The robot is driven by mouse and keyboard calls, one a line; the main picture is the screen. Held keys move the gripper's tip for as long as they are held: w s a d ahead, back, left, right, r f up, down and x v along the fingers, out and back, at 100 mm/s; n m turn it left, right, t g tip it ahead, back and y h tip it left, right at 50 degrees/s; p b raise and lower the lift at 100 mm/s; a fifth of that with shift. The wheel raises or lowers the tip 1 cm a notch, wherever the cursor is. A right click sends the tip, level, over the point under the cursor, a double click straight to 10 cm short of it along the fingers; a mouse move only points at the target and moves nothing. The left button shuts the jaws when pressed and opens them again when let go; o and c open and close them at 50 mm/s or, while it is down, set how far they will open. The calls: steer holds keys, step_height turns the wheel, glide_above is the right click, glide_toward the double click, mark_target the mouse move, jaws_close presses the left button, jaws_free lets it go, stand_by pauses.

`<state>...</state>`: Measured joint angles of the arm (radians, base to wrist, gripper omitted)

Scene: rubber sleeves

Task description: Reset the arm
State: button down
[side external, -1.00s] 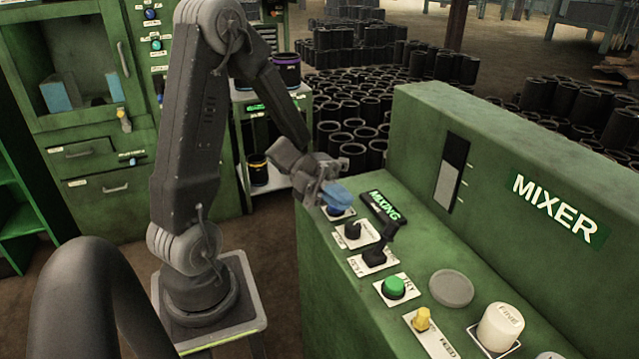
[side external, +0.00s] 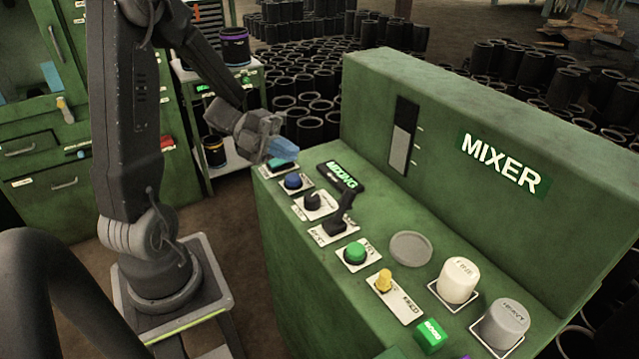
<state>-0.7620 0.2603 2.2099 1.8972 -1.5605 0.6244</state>
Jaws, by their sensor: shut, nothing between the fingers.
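My gripper (side external: 284,148) is shut and empty, with blue fingertips. It hangs at the far left end of the green mixer console (side external: 300,260), just above a small teal-topped control (side external: 283,164). I cannot tell whether the fingertips touch that control. A blue button (side external: 293,181) sits just in front of the gripper on a white plate. My arm comes down to the gripper from the upper left.
The console also carries a black knob (side external: 312,200), a black lever (side external: 343,212), a green button (side external: 355,252), a yellow knob (side external: 384,281), a white cap (side external: 457,279) and a grey cap (side external: 503,323). A shelf with pots (side external: 235,47) stands behind. Black sleeves (side external: 300,105) crowd the floor.

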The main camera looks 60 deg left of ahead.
steer(key=w+r+n+t+y, duration=0.7)
steer(key=w+r+n+y, duration=0.15)
steer(key=n+y, duration=0.55)
steer(key=s+d+f+n+g, duration=0.1)
steer(key=s+d+n+g, duration=0.3)
steer(key=s+d+n, duration=0.2)
steer(key=s+d+n+g, duration=0.5)
steer(key=s+n, duration=0.1)
steer(key=s, duration=0.4)
steer(key=shift+s+d+f+n, duration=0.35)
steer(key=shift+f+n, duration=0.05)
steer(key=c, duration=1.8)
jaws_free()
steer(key=shift+c, duration=0.2)
